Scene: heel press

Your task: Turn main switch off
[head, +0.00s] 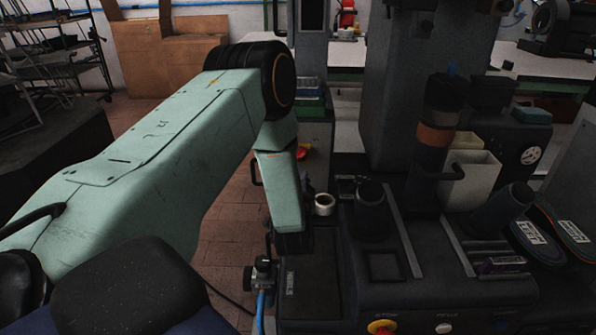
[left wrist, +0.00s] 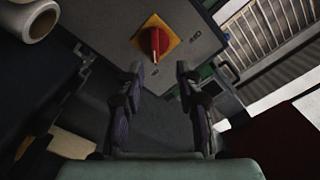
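The main switch (left wrist: 154,42) is a red rotary knob on a yellow plate, on a grey box (left wrist: 185,25) in the left wrist view. Its handle points roughly up and down in that picture. A small red and yellow part of it (head: 302,151) shows beside my left arm in the head view. My left gripper (left wrist: 159,72) is open and empty. Its two fingertips lie just below the knob in the left wrist view, one to each side, with no visible contact. My right gripper is not in view.
Brick floor (head: 222,235) is free at left.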

